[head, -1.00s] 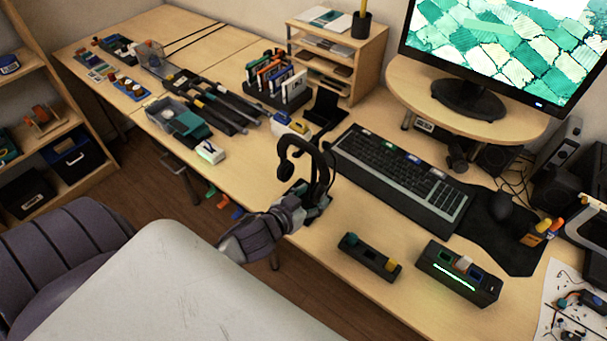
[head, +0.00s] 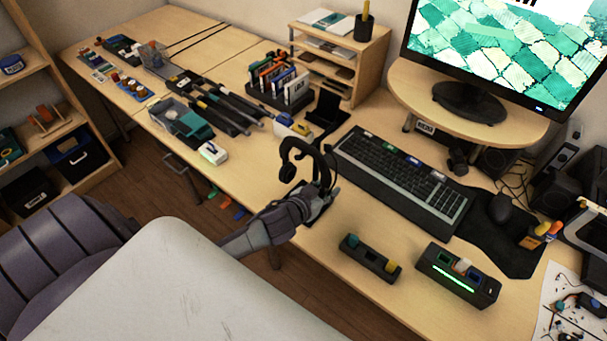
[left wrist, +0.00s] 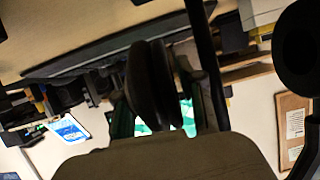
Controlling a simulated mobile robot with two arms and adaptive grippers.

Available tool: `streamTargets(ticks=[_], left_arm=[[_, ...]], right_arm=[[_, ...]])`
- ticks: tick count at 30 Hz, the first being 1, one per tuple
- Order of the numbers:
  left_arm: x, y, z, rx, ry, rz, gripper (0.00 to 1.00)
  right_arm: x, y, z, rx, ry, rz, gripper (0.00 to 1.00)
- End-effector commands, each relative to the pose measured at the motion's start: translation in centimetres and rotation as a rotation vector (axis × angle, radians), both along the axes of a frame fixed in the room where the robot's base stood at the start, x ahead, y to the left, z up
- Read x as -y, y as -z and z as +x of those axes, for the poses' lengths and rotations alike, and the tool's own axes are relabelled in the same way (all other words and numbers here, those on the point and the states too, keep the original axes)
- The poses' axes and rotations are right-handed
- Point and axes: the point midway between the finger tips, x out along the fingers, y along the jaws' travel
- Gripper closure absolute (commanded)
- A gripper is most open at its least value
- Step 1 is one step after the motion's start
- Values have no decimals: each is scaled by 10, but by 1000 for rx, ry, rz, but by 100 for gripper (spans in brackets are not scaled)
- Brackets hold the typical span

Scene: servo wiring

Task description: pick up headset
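The headset (head: 299,153) is black, with an arched headband and a round ear cup. It stands upright near the front edge of the desk, left of the keyboard. My left gripper (head: 326,192) is at its lower right side, at or against it; the overlap hides whether they touch. In the left wrist view a dark padded cup (left wrist: 152,85) and a dark upright band fill the middle, close to the camera. My right gripper is not in view.
A black keyboard (head: 402,178) lies behind the gripper. A small black holder (head: 370,259) and a box with a green light (head: 458,275) stand in front at right. A white device (head: 213,152) and a bin (head: 180,118) are left. Bare desk lies between.

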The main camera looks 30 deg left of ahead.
Motion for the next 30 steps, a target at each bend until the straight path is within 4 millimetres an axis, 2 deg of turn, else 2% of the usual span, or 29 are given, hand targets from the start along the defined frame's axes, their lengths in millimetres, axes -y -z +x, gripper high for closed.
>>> streamTargets(ticks=[1, 6, 16, 20, 23, 26, 30], left_arm=[[0, 0, 0, 0, 0, 0, 75], [0, 0, 0, 0, 0, 0, 100], [0, -2, 0, 2, 0, 1, 100], [0, -9, 1, 3, 0, 1, 100], [0, -21, 1, 5, 1, 1, 100], [0, -43, 1, 7, 2, 2, 100], [0, -82, 1, 9, 3, 1, 100]], right_arm=[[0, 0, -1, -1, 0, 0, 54], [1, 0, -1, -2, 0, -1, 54], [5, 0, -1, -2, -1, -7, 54], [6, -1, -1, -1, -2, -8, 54], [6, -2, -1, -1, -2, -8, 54], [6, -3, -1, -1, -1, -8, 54], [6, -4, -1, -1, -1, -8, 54]])
